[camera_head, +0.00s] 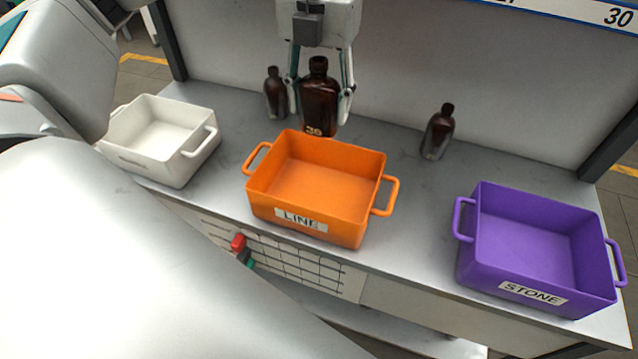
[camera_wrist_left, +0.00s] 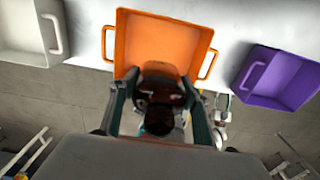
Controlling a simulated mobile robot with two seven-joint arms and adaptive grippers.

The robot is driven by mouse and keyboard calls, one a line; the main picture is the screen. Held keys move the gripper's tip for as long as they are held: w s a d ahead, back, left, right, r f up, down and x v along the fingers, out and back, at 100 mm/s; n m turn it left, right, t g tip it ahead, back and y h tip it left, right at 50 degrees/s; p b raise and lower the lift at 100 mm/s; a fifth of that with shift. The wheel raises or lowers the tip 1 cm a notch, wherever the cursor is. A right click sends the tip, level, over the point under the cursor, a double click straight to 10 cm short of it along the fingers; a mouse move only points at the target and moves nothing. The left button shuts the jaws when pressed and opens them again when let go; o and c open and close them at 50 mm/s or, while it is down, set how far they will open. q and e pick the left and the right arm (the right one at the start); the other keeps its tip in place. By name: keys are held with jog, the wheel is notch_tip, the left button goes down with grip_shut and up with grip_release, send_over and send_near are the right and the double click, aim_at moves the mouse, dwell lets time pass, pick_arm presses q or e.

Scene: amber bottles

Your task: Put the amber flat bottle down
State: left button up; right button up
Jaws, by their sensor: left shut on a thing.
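The amber flat bottle (camera_head: 318,103) is dark brown, with a short neck and a "30" mark low on its front. My left gripper (camera_head: 320,100) comes down from above, shut on it with one finger at each side. The bottle is upright, just behind the orange crate (camera_head: 261,174). The crate's back rim is close to its base, and I cannot tell whether the base touches the table. In the left wrist view the bottle (camera_wrist_left: 158,113) shows top-on between the fingers, with the orange crate (camera_wrist_left: 124,42) beyond. My right gripper is not in view.
A dark bottle (camera_head: 275,97) stands close left of the held one. Another amber bottle (camera_head: 438,134) stands to the right on the grey table (camera_head: 400,190). A white crate (camera_head: 140,165) is at left, a purple crate (camera_head: 480,270) at right. Table between held and right bottles is clear.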

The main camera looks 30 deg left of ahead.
pick_arm(q)
jog(key=shift+f+b, duration=1.15)
jog(key=shift+f, duration=8.6)
jog(key=shift+f, duration=0.1)
jog(key=shift+f, duration=0.1)
jog(key=o, duration=1.2)
